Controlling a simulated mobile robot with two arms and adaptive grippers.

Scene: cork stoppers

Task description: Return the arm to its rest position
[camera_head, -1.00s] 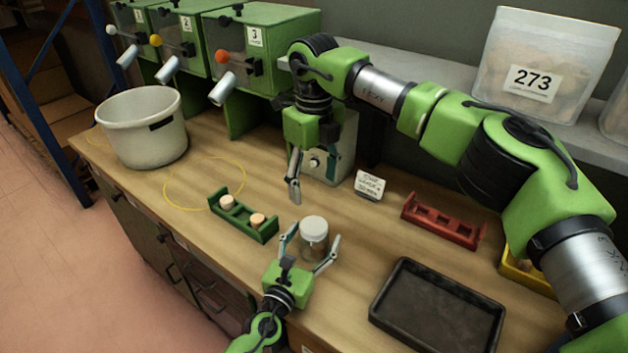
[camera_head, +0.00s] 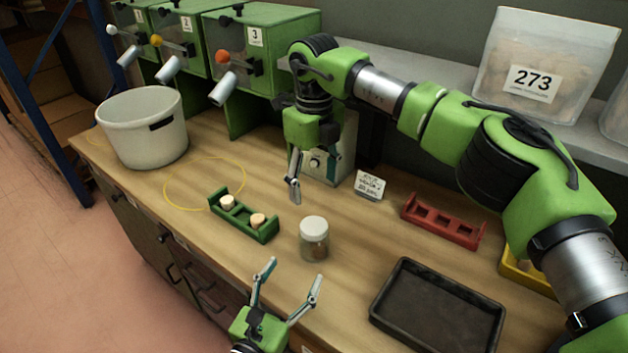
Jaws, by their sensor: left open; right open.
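My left gripper (camera_head: 290,289) is open and empty at the front edge of the bench, low in the picture. It is apart from the glass jar (camera_head: 313,245) with a pale lid, which stands upright on the bench beyond it. My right gripper (camera_head: 300,190) hangs open, pointing down, in front of a grey box with a dial (camera_head: 335,160). Its arm reaches in from the right across the back of the bench. I see nothing between its fingers.
A green rack (camera_head: 262,236) holds two corks. A red rack (camera_head: 440,228), a black tray (camera_head: 385,318), a small sign (camera_head: 369,185) and a yellow container (camera_head: 515,275) are on the right. A white bucket (camera_head: 140,145) and a yellow ring (camera_head: 165,196) are on the left.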

